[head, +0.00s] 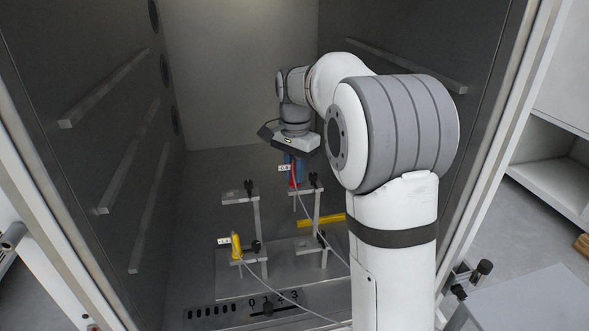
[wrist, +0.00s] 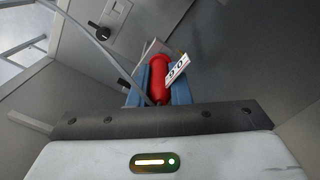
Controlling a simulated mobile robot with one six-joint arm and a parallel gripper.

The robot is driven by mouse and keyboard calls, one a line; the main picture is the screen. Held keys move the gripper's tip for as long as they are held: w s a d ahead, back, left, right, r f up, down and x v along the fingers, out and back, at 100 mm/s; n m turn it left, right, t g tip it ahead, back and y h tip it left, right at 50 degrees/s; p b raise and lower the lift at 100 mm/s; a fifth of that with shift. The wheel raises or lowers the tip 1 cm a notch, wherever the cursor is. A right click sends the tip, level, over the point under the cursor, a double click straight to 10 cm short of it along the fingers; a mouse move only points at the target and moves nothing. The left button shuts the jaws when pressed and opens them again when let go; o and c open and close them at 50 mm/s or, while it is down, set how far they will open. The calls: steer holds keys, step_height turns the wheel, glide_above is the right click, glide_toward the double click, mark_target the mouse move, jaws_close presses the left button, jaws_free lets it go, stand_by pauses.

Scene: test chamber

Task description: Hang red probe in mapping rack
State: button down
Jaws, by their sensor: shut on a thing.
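My gripper (head: 294,176) has blue fingers and is shut on the red probe (wrist: 159,80), holding it above the chamber floor. In the wrist view the probe lies between both blue fingers, with a white numbered tag and a cable. In the head view the red probe (head: 293,183) is partly hidden by the fingers, and its grey cable hangs down. The mapping rack (head: 257,222) has several posts with arms and dark clips. The probe is close to the upper part of the rack; I cannot tell whether they touch.
A yellow probe (head: 236,246) with a white tag is at the rack's lower left arm. A yellow bar (head: 321,220) lies behind the rack. A slotted, numbered panel (head: 266,304) is in front. Dark chamber walls with rails stand on both sides.

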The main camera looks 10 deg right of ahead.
steer(key=shift+f, duration=0.4)
steer(key=c, duration=1.3)
jaws_free()
steer(key=shift+r, duration=0.15)
step_height(320, 180, up, 8)
steer(key=shift+f+b, duration=0.15)
steer(key=shift+b, duration=0.25)
steer(key=s+f+n+t, duration=0.1)
steer(key=s+f+n, duration=0.2)
steer(key=s, duration=0.6)
steer(key=s+f+n+t, duration=0.1)
steer(key=s+f+n, duration=0.3)
steer(key=s, duration=0.5)
steer(key=s+f+n+t, duration=0.1)
steer(key=s+f+n, duration=0.2)
steer(key=s, duration=0.7)
steer(key=shift+s+a+f, duration=0.1)
steer(key=shift+a+f, duration=0.2)
steer(key=shift+f, duration=0.5)
